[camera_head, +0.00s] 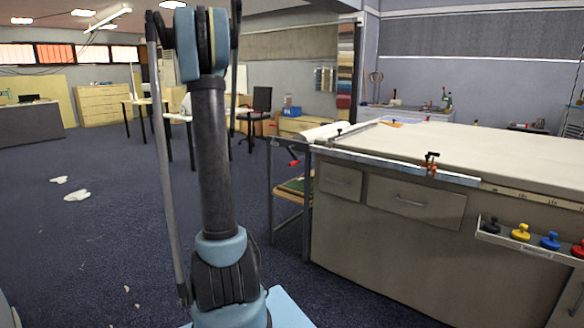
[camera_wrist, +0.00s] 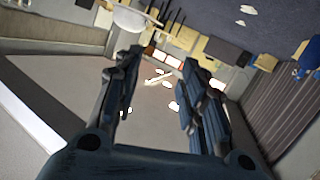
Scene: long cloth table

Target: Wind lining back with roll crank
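A white roll of lining (camera_head: 322,133) lies across the left end of the long table. A crank with a red handle (camera_head: 293,162) sticks out at that end, just below the roll. My arm stands upright left of the crank in the head view, and my gripper is above that view's top edge. In the wrist view my gripper (camera_wrist: 160,75) is open, its two dark fingers spread with nothing between them. The wrist view is tilted toward the ceiling and room, and neither roll nor crank can be made out there.
The long table (camera_head: 480,140) has drawers and a metal rail with a red clamp (camera_head: 429,163) along its front edge. A tray (camera_head: 530,243) of coloured knobs hangs on its front. Dark carpet (camera_head: 110,240) is mostly open at left, with white scraps (camera_head: 77,195).

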